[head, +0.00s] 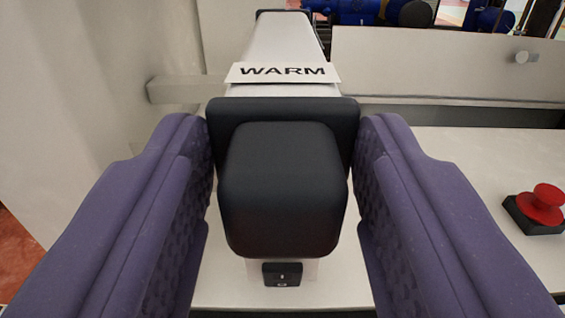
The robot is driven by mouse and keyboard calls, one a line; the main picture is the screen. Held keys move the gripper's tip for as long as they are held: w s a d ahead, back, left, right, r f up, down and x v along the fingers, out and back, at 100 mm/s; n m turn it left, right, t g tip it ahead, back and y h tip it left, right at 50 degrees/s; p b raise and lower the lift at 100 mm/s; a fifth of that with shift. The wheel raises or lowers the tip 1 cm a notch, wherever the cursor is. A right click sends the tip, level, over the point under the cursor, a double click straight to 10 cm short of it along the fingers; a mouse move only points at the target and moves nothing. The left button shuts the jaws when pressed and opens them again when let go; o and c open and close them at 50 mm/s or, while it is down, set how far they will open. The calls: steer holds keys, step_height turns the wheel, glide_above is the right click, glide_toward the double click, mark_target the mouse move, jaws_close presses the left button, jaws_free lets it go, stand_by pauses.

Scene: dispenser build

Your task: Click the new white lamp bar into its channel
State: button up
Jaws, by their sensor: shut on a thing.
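A white lamp bar (284,45) runs away from me up the middle of the head view. A white label reading "WARM" (282,72) lies across it. A thick black end piece (283,185) with a wider black collar is at its near end. My gripper (283,160) has purple padded fingers, one on each side of this black end, and is shut on it. The far end of the bar has a dark cap near the top edge. I cannot clearly make out the channel; the black end hides what lies beneath the bar.
A grey rail (185,89) crosses behind the bar. A small black block (282,273) sits below the black end. A pale panel with a knob (522,57) is behind; blue machinery (355,10) is beyond.

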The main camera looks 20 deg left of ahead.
steer(key=shift+w+a+f+b, duration=0.3)
steer(key=shift+w+f, duration=0.3)
steer(key=shift+w, duration=0.25)
steer(key=shift+w+a+f+b, duration=0.15)
steer(key=shift+w+f+b, duration=0.2)
steer(key=shift+w+f, duration=0.35)
steer(key=shift+w+a+f+b, duration=0.3)
steer(key=shift+w+f, duration=0.2)
steer(key=shift+w, duration=0.55)
steer(key=shift+r, duration=0.15)
stand_by(0.4)
